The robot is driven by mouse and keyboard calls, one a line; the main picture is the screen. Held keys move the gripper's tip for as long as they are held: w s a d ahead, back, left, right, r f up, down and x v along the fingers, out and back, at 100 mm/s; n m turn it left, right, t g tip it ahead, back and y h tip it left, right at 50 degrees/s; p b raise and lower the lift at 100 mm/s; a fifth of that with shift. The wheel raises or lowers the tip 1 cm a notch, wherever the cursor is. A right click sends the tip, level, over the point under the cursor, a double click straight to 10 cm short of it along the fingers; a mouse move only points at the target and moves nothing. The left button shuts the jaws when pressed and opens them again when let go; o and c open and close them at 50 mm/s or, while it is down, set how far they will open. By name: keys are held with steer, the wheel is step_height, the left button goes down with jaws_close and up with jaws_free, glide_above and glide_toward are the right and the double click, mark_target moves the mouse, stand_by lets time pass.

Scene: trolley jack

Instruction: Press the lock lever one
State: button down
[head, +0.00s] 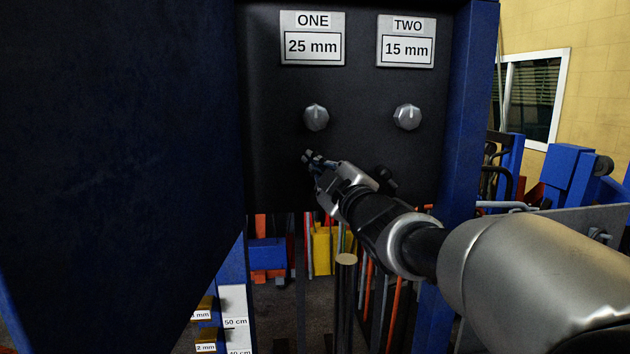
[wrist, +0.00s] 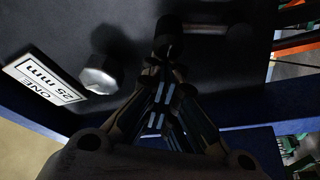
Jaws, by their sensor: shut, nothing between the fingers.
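The dark panel (head: 270,150) carries a sign (head: 313,38) reading ONE, 25 mm, with a silver knob (head: 316,117) below it. My gripper (head: 313,162) is shut and empty, its fingertips below that knob. In the wrist view, a black lever end (wrist: 168,30), which seems to be lock lever one, stands just beyond my gripper tips (wrist: 172,78). I cannot tell whether they touch. In the head view my fingers mostly cover it. A similar black lever (head: 386,180), partly behind my arm, sits under knob two.
A sign (head: 406,41) reading TWO, 15 mm, hangs above a second silver knob (head: 407,117). Blue posts (head: 468,110) frame the panel. Below it are a grey metal post (head: 345,270) and a white scale (head: 234,305). A large blue plate (head: 120,130) fills the left side.

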steer(key=shift+w+d+f+m+t+h+b, duration=0.2)
steer(key=shift+d+m+b, duration=0.3)
steer(key=shift+m+b, duration=0.35)
steer(key=shift+d+f+m+t+h+b, duration=0.15)
steer(key=shift+d+m+t+b, duration=0.3)
steer(key=shift+m, duration=0.55)
steer(key=shift+w+d+f+m+t+h+b, duration=0.15)
steer(key=shift+d+m+h+b, duration=0.1)
steer(key=shift+d+m+b, duration=0.6)
steer(key=shift+a+r, duration=0.1)
steer(key=shift+a, duration=0.1)
steer(key=shift+r, duration=0.1)
steer(key=s+d+p, duration=0.1)
steer(key=s, duration=0.8)
steer(key=shift+s+d+r, duration=0.2)
steer(key=shift+d+r, duration=0.05)
